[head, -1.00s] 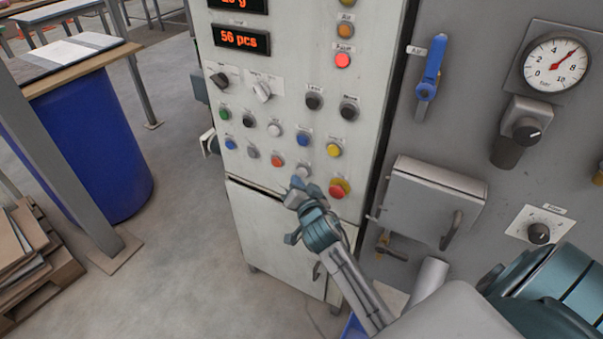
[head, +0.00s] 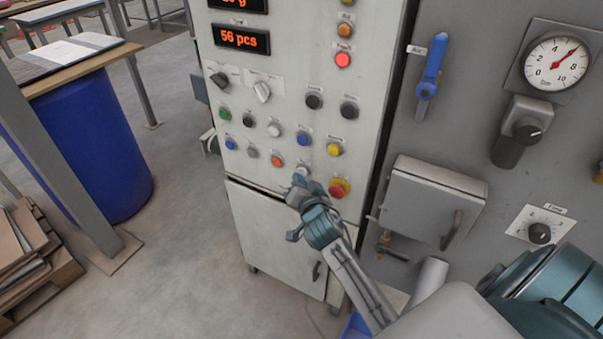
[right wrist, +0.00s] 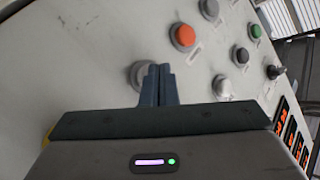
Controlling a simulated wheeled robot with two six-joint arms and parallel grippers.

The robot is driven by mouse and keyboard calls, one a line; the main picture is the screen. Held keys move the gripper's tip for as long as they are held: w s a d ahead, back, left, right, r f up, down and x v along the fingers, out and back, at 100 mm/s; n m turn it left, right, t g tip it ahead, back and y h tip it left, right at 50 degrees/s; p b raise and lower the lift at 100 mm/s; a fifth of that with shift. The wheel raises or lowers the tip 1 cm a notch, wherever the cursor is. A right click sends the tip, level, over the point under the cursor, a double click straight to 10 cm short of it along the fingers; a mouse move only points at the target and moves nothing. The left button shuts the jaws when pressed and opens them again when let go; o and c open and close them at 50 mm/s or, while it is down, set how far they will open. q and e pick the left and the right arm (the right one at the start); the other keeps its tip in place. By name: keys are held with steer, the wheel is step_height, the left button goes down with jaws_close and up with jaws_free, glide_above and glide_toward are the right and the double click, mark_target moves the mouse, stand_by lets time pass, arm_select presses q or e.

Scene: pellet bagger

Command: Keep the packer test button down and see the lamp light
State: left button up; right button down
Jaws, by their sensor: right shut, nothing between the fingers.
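The right gripper (head: 298,182) is shut and empty, its tips at a pale grey button (head: 302,171) low on the light panel. In the right wrist view the shut fingers (right wrist: 157,72) overlap that grey button (right wrist: 139,75) and partly cover it. I cannot tell whether the tips touch it or whether it is pressed in. The small labels are unreadable, so I cannot confirm which is the packer test button. A red lamp (head: 343,60) near the top right of the panel looks lit; an orange lamp (head: 345,30) is above it. The left gripper is not in view.
A red-and-yellow stop button (head: 339,188) sits close right of the gripper. Orange (head: 277,160), blue (head: 304,139) and yellow (head: 334,149) buttons are near. A grey box with a handle (head: 432,205) juts out at right. Open floor lies left of the cabinet.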

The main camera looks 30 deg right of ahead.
steer(key=shift+w+d, duration=0.25)
steer(key=shift+d, duration=0.15)
stand_by(0.3)
steer(key=shift+a, duration=0.1)
stand_by(2.1)
steer(key=shift+s+a, duration=0.45)
steer(key=shift+a, duration=0.2)
steer(key=a, duration=0.1)
steer(key=s+a, duration=0.1)
steer(key=a, duration=0.1)
steer(key=s+a, duration=0.1)
steer(key=shift+s+a, duration=0.15)
steer(key=shift+s, duration=0.1)
steer(key=shift+f, duration=0.15)
stand_by(0.4)
